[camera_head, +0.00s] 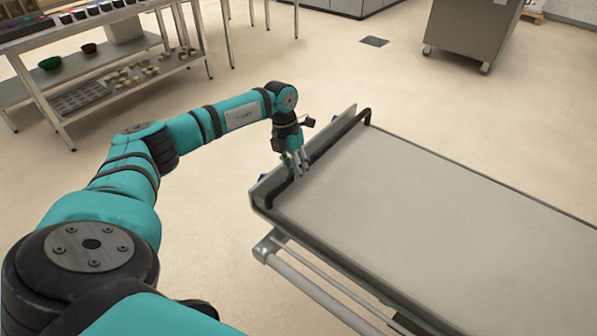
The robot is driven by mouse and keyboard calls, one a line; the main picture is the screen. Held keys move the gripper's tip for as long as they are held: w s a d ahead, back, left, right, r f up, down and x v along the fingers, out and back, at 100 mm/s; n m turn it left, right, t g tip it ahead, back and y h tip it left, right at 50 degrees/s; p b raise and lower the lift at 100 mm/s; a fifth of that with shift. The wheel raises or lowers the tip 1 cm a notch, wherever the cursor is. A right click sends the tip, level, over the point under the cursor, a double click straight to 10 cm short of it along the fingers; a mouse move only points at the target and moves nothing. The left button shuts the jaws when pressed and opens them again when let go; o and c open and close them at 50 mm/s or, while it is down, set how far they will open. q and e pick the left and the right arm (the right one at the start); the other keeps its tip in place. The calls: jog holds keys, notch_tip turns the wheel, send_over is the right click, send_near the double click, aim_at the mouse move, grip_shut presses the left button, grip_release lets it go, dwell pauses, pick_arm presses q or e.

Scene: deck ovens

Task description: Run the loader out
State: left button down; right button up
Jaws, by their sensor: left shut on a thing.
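The loader (430,225) is a long flat bed with a pale grey top, running from the middle of the view off the right edge. A raised end board with a black bar handle (332,146) stands along its near-left end. My left gripper (298,170) is at this end, shut on the black bar near the middle of its length. My left arm hides a little of the floor behind it. My right gripper is not in view.
A steel table (28,42) with a lower shelf of bowls and small items stands at upper left. A grey wheeled cabinet (472,28) stands at upper right. A pale rail (315,290) runs below the loader. The floor (225,235) left of the loader is clear. A dark drain (374,41) lies beyond.

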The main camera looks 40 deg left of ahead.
pick_arm(q)
jog(key=shift+a+r, duration=0.15)
jog(key=shift+a, duration=0.4)
jog(key=c, duration=1.5)
grip_release()
jog(key=o, duration=0.4)
jog(key=shift+c, duration=0.2)
jog(key=shift+r, duration=0.25)
notch_tip(320, 180, up, 11)
jog(key=a, duration=0.2)
jog(key=shift+a, duration=0.2)
